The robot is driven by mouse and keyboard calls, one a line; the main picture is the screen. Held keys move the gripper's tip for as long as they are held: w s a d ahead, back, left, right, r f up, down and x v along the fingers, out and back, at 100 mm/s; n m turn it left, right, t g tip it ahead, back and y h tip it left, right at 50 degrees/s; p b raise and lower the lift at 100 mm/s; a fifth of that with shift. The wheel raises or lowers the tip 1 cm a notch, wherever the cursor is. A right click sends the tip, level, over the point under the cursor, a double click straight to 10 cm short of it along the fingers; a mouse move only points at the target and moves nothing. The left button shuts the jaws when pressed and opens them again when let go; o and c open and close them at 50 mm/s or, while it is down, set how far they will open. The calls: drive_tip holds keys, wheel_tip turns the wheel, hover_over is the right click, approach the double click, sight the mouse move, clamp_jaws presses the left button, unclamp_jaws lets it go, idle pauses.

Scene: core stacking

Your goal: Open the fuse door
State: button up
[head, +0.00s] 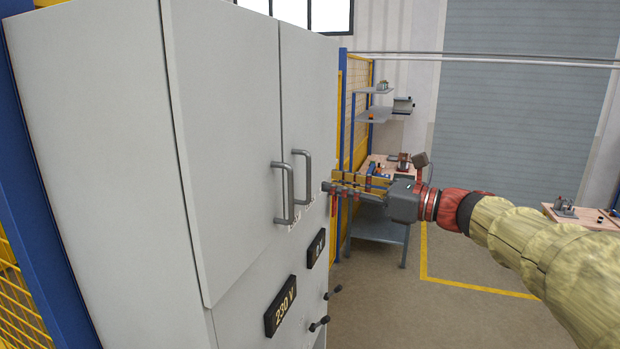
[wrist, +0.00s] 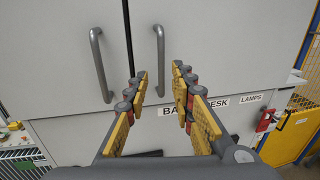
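A large pale grey cabinet (head: 90,120) has two upper doors side by side, both closed. The left door (head: 228,110) and the right door (head: 308,100) each carry a vertical grey bar handle near the middle seam. The left handle (head: 284,193) and right handle (head: 303,177) also show in the wrist view, left (wrist: 100,65) and right (wrist: 159,60). My gripper (head: 327,187) is just in front of the right handle. In the wrist view my gripper (wrist: 160,73) is open, with the right handle appearing between its fingertips. I cannot tell whether they touch. No fuse label is readable.
Below the doors are a 230 V panel (head: 281,306), a second dark panel (head: 316,249) and black knobs (head: 333,292). A workbench (head: 378,228) with tools stands behind my gripper. Open floor (head: 470,315) lies right of the cabinet. Yellow fencing (wrist: 305,125) shows at right in the wrist view.

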sight(308, 197)
drive_tip(key=p+x, duration=0.1)
drive_tip(key=x, duration=0.7)
drive_tip(key=shift+d, duration=0.1)
drive_tip(key=shift+w, duration=0.1)
drive_tip(key=c, duration=0.3)
clamp_jaws()
idle(0.5)
